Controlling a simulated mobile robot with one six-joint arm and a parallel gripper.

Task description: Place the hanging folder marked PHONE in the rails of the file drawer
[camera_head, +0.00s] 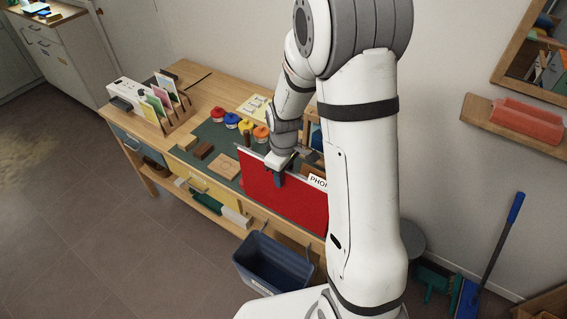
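The red hanging folder (270,193) is upright in front of the desk's front edge, with a white tab (317,181) reading "PHO" before my arm hides the rest. My gripper (280,172) is at the folder's top edge, with a dark finger over its near face, and appears shut on it. The far finger is hidden. A yellow drawer front (208,189) with a handle shows under the desk top, left of the folder. A blue-grey drawer front (140,150) is further left. I cannot make out the file drawer's rails; the folder and my arm cover the desk's right part.
On the wooden desk (205,85) are a green mat (213,133), several coloured pots (246,126), wooden blocks (203,150) and a card rack (178,115). A dark blue bin (270,268) stands on the floor below the folder. Floor at left is clear.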

